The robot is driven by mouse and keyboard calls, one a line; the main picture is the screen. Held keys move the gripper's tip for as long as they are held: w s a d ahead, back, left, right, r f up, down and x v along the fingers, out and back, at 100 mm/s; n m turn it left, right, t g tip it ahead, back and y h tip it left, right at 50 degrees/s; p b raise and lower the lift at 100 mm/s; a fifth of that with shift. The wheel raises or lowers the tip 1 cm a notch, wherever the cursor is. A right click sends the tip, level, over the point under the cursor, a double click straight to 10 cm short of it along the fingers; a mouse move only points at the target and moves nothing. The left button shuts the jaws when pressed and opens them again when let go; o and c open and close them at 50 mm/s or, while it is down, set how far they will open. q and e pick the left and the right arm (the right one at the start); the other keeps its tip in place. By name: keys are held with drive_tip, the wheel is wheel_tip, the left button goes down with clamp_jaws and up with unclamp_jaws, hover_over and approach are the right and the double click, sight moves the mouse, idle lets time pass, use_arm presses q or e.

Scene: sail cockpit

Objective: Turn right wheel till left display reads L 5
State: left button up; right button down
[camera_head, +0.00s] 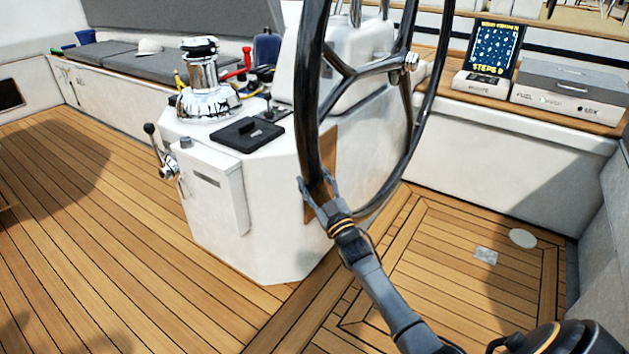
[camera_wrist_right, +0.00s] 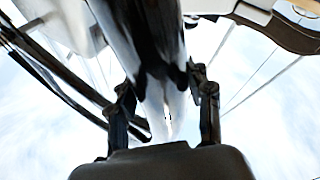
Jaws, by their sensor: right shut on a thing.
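The right wheel (camera_head: 308,100) is a large dark ring with metal spokes (camera_head: 370,70), standing upright in the middle of the head view. My right gripper (camera_head: 322,198) is shut on the lower left part of its rim. In the right wrist view the rim (camera_wrist_right: 150,50) runs between the two fingers of the gripper (camera_wrist_right: 166,105). A dark screen (camera_head: 494,46) at the upper right shows yellow text that looks like "STEPS 0". I cannot make out a display reading L. My left gripper is not in view.
A white console (camera_head: 215,190) with a chrome winch (camera_head: 200,85) and a lever (camera_head: 160,155) stands left of the wheel. A grey and white box (camera_head: 570,95) sits on the right bench. The wooden deck (camera_head: 90,240) at the left is clear.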

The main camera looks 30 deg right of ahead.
drive_tip(key=shift+a, duration=0.15)
drive_tip(key=c, duration=0.6)
unclamp_jaws()
drive_tip(key=shift+w, duration=0.1)
drive_tip(key=shift+f, duration=0.1)
drive_tip(key=shift+s+f, duration=0.15)
drive_tip(key=shift+s, duration=0.3)
drive_tip(key=v, duration=1.1)
drive_tip(key=shift+s, duration=0.1)
